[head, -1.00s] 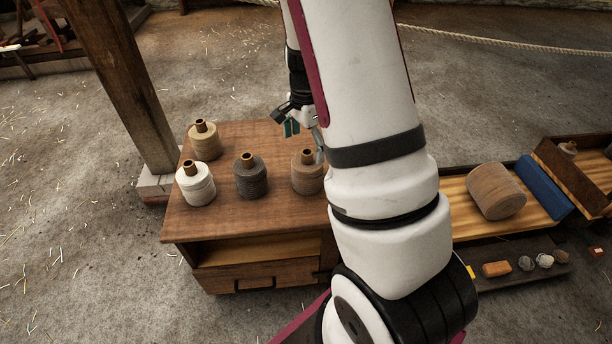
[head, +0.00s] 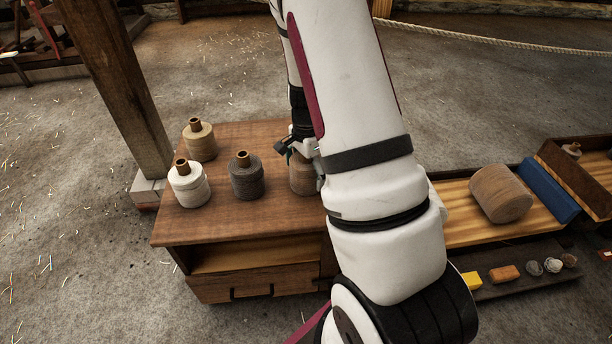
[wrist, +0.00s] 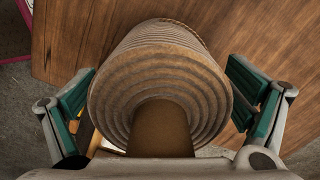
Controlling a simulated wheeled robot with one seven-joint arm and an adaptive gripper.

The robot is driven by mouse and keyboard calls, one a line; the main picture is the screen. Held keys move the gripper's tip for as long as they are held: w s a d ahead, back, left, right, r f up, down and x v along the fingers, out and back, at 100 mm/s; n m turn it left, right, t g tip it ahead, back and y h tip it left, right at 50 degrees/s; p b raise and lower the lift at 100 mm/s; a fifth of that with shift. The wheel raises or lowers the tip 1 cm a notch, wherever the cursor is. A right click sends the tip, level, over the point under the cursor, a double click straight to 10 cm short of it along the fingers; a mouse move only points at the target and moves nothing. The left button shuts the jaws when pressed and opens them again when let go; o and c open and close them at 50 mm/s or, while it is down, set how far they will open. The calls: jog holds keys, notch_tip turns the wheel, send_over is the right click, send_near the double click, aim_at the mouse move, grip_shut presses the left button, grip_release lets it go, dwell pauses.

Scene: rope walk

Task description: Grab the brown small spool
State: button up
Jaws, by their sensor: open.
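The brown small spool (head: 302,180) stands on the right part of the wooden cabinet top (head: 225,222), partly hidden by my arm in the head view. In the wrist view the spool (wrist: 165,75) fills the middle, with its ridged winding and core end facing the camera. My gripper (wrist: 160,95) is open around it, one green-padded finger on each side. A narrow gap shows between the spool and each finger. In the head view my gripper (head: 303,150) is at the spool's top, and its fingers are mostly hidden.
A white spool (head: 188,186), a dark grey spool (head: 246,180) and a tan spool (head: 199,142) stand left on the cabinet top. A wooden post (head: 115,85) rises behind its left side. A large brown roll (head: 500,195) and a blue block (head: 548,190) lie on the right.

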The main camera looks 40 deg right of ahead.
jog(key=shift+r, duration=0.1)
jog(key=shift+c, duration=0.6)
jog(key=c, duration=1.3)
jog(key=shift+c, duration=0.4)
jog(key=shift+r, duration=0.1)
